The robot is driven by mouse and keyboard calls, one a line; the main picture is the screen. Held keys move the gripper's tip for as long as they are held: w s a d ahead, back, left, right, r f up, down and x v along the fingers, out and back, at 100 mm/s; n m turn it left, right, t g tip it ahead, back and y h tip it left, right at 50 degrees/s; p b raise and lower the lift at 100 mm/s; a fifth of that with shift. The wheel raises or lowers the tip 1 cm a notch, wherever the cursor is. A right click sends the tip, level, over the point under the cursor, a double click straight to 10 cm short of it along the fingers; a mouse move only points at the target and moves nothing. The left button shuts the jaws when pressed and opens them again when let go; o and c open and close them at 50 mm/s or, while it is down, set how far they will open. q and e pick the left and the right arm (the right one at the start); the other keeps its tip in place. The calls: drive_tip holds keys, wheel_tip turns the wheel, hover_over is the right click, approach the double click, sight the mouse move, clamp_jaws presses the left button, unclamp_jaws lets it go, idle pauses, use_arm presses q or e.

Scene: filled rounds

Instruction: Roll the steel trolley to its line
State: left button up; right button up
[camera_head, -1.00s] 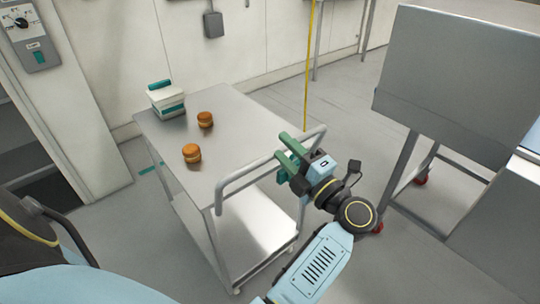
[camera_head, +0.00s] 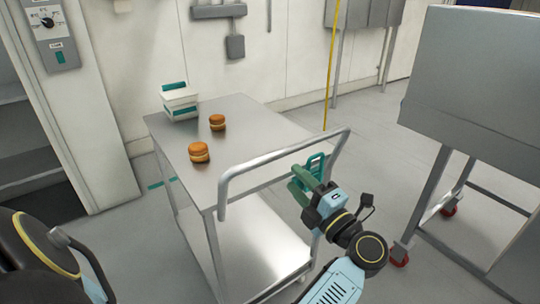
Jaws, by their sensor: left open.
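The steel trolley (camera_head: 240,129) stands in the middle, with a flat top, a lower shelf (camera_head: 262,246) and a tubular push handle (camera_head: 262,162) on its near right side. A short teal line (camera_head: 163,183) shows on the floor at the trolley's left; the trolley may hide more of it. The bar does not appear to be between the fingers, though contact is hard to tell.
A white tub with teal labels (camera_head: 180,103) and two round filled biscuits (camera_head: 199,152) (camera_head: 217,122) sit on the trolley top. A grey metal unit on red-wheeled legs (camera_head: 470,80) stands at right. The wall is behind; grey floor (camera_head: 370,130) is clear between trolley and unit.

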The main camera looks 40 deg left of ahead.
use_arm(q)
drive_tip(key=x, duration=1.1)
drive_tip(key=shift+a, duration=0.2)
drive_tip(key=shift+r, duration=0.1)
drive_tip(key=shift+c, duration=0.2)
clamp_jaws()
